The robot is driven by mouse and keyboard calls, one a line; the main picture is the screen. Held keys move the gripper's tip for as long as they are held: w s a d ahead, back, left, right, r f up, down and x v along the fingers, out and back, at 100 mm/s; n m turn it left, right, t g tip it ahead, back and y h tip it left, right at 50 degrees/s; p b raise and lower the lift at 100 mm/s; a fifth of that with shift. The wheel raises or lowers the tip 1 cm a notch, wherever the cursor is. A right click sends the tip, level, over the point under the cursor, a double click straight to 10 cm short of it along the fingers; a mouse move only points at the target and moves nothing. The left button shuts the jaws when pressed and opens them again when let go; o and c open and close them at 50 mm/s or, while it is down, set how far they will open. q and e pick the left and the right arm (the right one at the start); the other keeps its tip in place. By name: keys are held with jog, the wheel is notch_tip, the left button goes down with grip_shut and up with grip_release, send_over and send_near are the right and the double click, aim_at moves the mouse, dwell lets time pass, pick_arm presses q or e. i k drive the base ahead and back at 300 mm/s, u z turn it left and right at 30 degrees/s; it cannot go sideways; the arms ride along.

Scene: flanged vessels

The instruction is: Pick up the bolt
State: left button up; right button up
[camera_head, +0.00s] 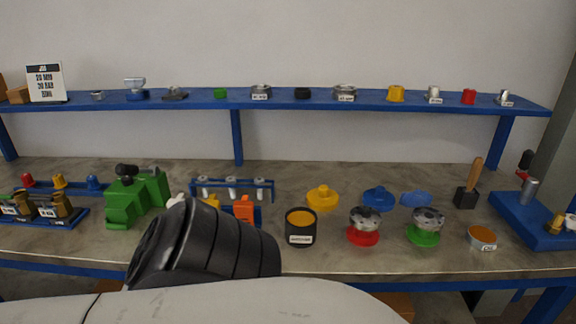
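No piece can be told for certain as the bolt. Small silver upright pieces (231,187) stand in a blue rack at the back of the bench and look bolt-like. A silver cylinder (529,190) stands on a blue stand (520,218) at the right, and a brass-coloured piece (555,224) is near that stand's front. Neither gripper can be made out. A black ribbed part and a white link of my own arm fill the lower left and middle, and hide part of the bench in front of the rack.
A green vise-like block (122,205) stands left of my arm. Flanged vessels on a red base (363,237) and a green base (424,238), a black cup (300,228) and an orange-topped tin (482,238) stand on the bench (400,263). A blue shelf (395,104) runs above.

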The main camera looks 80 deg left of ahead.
aim_at(232, 180)
jog(key=u, duration=1.85)
